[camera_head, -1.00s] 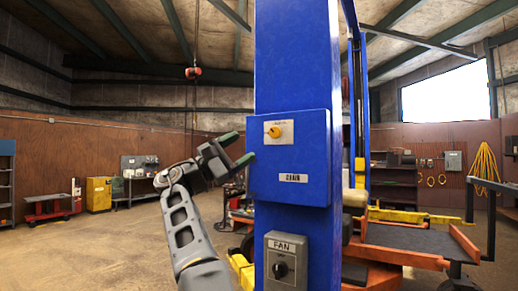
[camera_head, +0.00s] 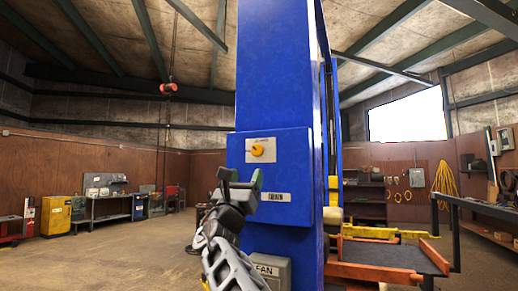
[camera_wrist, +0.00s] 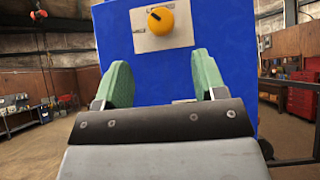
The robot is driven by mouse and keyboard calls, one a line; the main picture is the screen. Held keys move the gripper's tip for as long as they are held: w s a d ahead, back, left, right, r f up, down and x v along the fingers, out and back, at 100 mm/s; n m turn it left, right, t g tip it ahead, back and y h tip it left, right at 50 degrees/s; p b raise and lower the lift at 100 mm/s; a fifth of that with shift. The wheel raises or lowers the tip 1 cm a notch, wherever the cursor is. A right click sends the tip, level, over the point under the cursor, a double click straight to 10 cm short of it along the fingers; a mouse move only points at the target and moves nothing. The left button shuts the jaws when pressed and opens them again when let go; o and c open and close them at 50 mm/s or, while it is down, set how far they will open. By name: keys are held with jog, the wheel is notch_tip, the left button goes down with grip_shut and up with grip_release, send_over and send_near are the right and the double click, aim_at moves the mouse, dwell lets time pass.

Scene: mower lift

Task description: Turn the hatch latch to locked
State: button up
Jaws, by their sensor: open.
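The latch is a yellow round knob (camera_head: 257,150) on a pale plate (camera_head: 269,157), on the front of a blue box fixed to a blue post (camera_head: 278,60). In the wrist view the knob (camera_wrist: 160,20) shows a dark mark toward its upper left and sits on its plate (camera_wrist: 142,42), beyond and above my fingertips. My gripper (camera_head: 241,178) is open and empty, just below the knob in the head view. Its green-padded fingers (camera_wrist: 158,80) stand apart in the wrist view, with the blue box face between them. I cannot tell the gap to the box.
A label plate reading CHAIN (camera_head: 275,197) is on the box's lower part. A grey FAN switch box (camera_head: 268,270) sits below, partly behind my arm. An orange-framed platform (camera_head: 375,262) stands right of the post. Open floor (camera_head: 90,262) lies to the left.

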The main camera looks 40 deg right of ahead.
aim_at(254, 153)
jog(key=p+x, duration=0.5)
jog(key=x, duration=0.5)
jog(key=shift+d+f, duration=0.1)
jog(key=shift+c, duration=0.4)
jog(key=c, duration=0.8)
jog(key=shift+m+g+h, duration=0.3)
jog(key=shift+m+g, duration=0.4)
jog(key=m+g+h, duration=0.1)
jog(key=m+g, duration=0.3)
jog(key=m, duration=0.1)
jog(key=m+g+h+p, duration=0.1)
jog(key=m+g, duration=0.4)
jog(key=shift+w, duration=0.2)
jog(key=shift+m+g+y, duration=0.8)
jog(key=shift+m+g, duration=1.8)
jog(key=shift+m, duration=0.8)
